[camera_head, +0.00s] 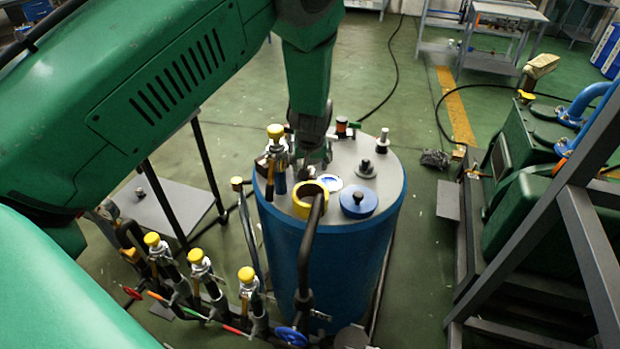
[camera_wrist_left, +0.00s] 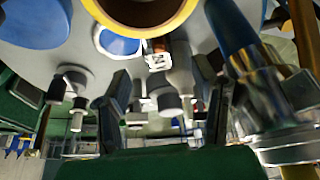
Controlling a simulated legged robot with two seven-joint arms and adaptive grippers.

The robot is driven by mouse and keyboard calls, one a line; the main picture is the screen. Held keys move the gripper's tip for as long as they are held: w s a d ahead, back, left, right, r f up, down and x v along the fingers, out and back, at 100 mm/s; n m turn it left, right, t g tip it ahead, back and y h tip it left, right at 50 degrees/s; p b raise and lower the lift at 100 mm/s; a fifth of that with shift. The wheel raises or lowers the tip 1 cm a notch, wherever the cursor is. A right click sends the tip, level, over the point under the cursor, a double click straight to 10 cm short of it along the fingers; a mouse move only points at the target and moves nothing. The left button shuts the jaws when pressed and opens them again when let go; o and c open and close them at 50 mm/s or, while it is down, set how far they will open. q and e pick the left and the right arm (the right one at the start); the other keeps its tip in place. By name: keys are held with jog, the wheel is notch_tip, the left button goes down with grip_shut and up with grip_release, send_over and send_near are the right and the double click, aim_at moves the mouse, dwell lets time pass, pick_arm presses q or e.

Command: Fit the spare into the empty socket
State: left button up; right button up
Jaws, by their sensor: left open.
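My left gripper (camera_head: 316,150) is over the grey lid (camera_head: 345,150) of a blue tank, its green wrist coming down from above. In the left wrist view, its two dark fingers (camera_wrist_left: 165,100) stand apart. A pale post with a grey collar (camera_wrist_left: 166,98) shows between them; I cannot tell whether they touch it. A white ring with a blue centre (camera_head: 329,183) is on the lid, and it also shows in the wrist view (camera_wrist_left: 118,42). I cannot tell whether it is the empty socket, nor which piece is the spare. My right gripper is not in view.
A yellow collar (camera_head: 303,204) around a dark pipe, a blue disc with a black knob (camera_head: 357,204), a black-knobbed fitting (camera_head: 366,169) and a white post (camera_head: 382,141) crowd the lid. Yellow-capped valves (camera_head: 200,265) stand left. A dark metal frame (camera_head: 585,220) stands right.

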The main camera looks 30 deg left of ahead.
aim_at(310, 178)
pick_arm(q)
jog(key=x, duration=0.5)
jog(key=shift+d+f, duration=0.1)
grip_shut()
